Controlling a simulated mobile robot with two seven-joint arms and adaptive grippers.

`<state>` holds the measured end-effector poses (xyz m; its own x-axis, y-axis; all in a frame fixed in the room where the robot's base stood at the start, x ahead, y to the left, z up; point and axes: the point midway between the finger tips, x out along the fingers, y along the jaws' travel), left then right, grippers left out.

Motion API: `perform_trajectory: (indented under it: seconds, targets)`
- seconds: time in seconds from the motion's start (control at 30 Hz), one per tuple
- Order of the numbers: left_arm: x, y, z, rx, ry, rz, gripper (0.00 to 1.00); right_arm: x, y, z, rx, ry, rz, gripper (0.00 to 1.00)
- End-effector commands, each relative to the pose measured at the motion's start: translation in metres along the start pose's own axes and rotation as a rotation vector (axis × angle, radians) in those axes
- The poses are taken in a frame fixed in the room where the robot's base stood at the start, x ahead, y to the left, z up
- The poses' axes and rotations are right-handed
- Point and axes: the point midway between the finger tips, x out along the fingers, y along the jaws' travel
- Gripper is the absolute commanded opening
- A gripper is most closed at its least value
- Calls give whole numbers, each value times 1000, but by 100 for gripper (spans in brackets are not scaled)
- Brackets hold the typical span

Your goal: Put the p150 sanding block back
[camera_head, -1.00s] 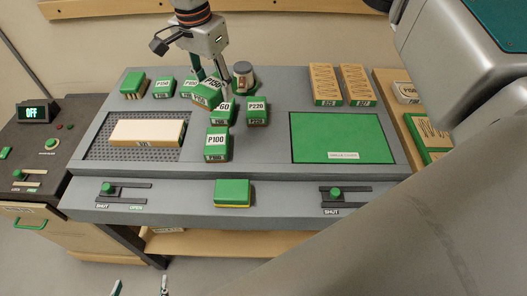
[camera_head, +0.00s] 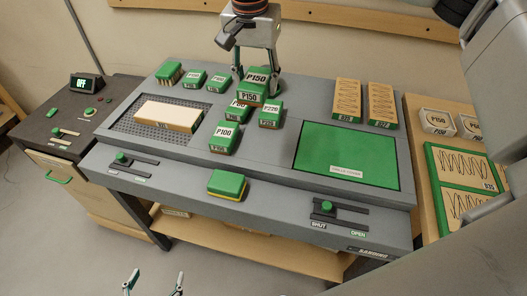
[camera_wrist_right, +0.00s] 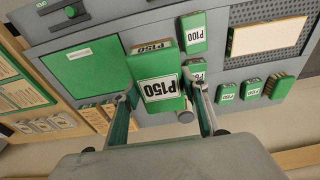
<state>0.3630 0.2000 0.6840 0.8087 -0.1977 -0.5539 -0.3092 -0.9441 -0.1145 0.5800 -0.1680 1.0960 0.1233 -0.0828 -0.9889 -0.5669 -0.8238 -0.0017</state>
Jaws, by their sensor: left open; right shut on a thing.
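The P150 sanding block (camera_head: 257,76), green with a white label, is between the fingers of my right gripper (camera_head: 257,84) at the back middle of the bench. It also shows in the right wrist view (camera_wrist_right: 161,88), label towards the camera, between the two fingertips. My right gripper is shut on it. Whether it touches the bench top is unclear. The P100 block (camera_head: 225,135) and P220 block (camera_head: 269,112) stand in front of it, with another block (camera_head: 237,109) partly hidden behind them. My left gripper (camera_head: 154,286) is open and empty at the bottom edge, below the bench.
Small green blocks (camera_head: 193,77) and a brush (camera_head: 168,72) stand at the back left. A wooden-topped block (camera_head: 167,116) lies on the perforated plate. A green-yellow block (camera_head: 227,184) sits on the front ledge.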

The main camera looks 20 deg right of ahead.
Motion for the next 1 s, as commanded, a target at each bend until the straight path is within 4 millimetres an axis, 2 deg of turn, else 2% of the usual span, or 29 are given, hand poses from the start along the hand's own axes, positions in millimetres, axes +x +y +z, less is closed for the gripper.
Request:
perform_trajectory:
  seconds: [0.07,0.17,0.6,0.7,0.8,1.0]
  targets:
    - [0,-1,-1,2,2,0,79,3,0,1,-8,0,0,24]
    - [0,-1,-2,3,4,0,79,18,1,3,-10,-4,2,24]
    - [-2,-2,-4,5,2,-1,79,122,1,20,-10,-4,2,24]
    - [-2,-2,-4,5,0,-1,79,140,0,22,-9,-3,0,24]
    - [-2,-2,-3,5,-1,-1,79,153,0,23,-8,-1,-1,24]
    - [-2,-2,-3,5,-2,-1,79,164,0,25,-8,0,0,24]
